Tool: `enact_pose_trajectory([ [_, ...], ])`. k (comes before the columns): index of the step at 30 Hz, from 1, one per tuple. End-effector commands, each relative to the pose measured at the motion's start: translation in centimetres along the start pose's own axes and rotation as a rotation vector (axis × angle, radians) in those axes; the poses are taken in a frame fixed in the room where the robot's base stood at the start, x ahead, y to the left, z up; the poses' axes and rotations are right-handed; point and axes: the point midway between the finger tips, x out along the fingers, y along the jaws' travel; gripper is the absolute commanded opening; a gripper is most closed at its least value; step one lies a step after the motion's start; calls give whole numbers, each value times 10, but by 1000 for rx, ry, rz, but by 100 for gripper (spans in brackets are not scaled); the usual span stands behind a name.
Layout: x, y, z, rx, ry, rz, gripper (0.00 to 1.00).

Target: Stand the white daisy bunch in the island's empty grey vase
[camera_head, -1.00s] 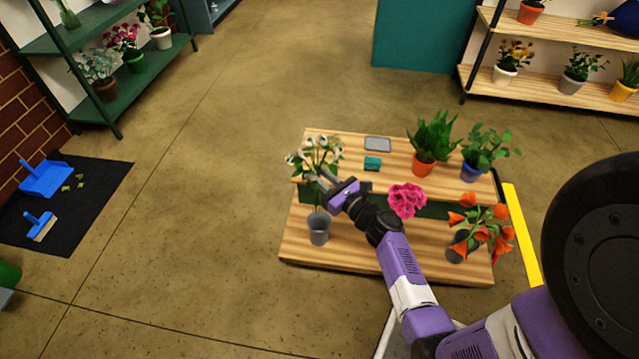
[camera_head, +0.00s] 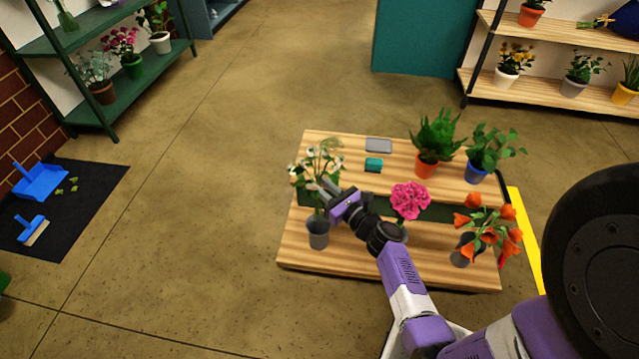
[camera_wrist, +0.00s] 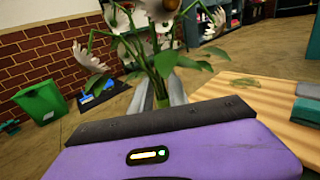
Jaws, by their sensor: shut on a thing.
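The white daisy bunch (camera_head: 318,160) is upright at the left end of the wooden island (camera_head: 335,262). My gripper (camera_head: 325,190) is shut on its green stems, coming in from the right. The wrist view shows the daisy bunch (camera_wrist: 150,45) between my fingers (camera_wrist: 175,92), with leaves just above them. The grey vase (camera_head: 318,233) stands on the island's front-left part, directly below the stems. The stem ends appear to reach the vase's mouth; I cannot tell how deep they are.
Pink flowers (camera_head: 410,200) and a vase of orange flowers (camera_head: 490,235) stand to the right. Potted plants in orange (camera_head: 427,165) and blue (camera_head: 474,174) pots stand behind. A teal box (camera_head: 373,165) and a grey tray (camera_head: 379,145) lie at the back. The front middle is clear.

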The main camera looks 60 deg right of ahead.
Motion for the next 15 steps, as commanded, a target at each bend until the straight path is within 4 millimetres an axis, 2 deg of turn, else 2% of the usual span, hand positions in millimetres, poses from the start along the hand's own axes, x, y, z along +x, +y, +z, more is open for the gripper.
enact_pose_trajectory([
  [15, 0, -1, -40, 0, -2, -1, 0],
])
